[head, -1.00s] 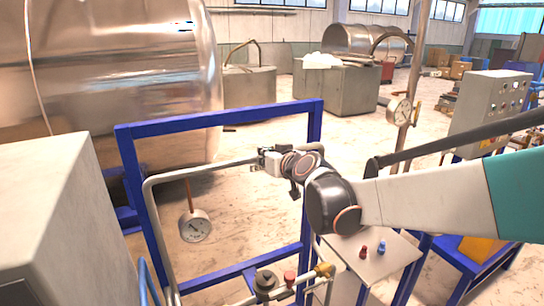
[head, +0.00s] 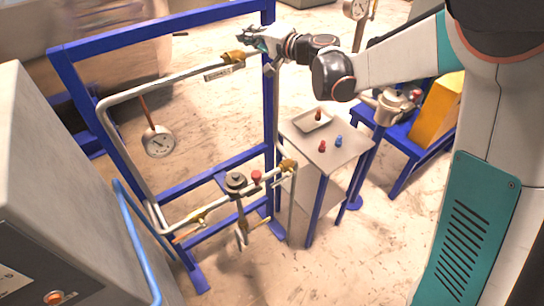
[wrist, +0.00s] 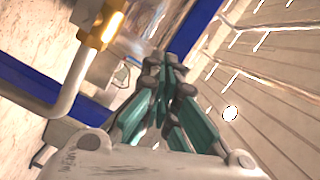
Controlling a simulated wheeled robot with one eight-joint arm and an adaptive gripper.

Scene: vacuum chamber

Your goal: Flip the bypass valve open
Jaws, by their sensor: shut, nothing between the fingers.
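A grey pipe (head: 165,82) runs along a blue frame (head: 160,33) and ends at a brass fitting (head: 233,57) with a small tag beneath it. My gripper (head: 244,36) is shut and empty, just above and behind that fitting in the head view. In the wrist view its closed fingers (wrist: 165,70) point up, with the brass fitting (wrist: 103,29) apart from them at left. Lower on the frame are a dark round valve (head: 236,182), a red knob (head: 256,176) and a brass valve body (head: 197,217). No label I can read marks the bypass valve.
A dial gauge (head: 158,141) hangs inside the frame. A small table (head: 345,150) with a tray (head: 311,122) and red and blue pieces stands right of it. A grey cabinet (head: 55,200) is at the left front.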

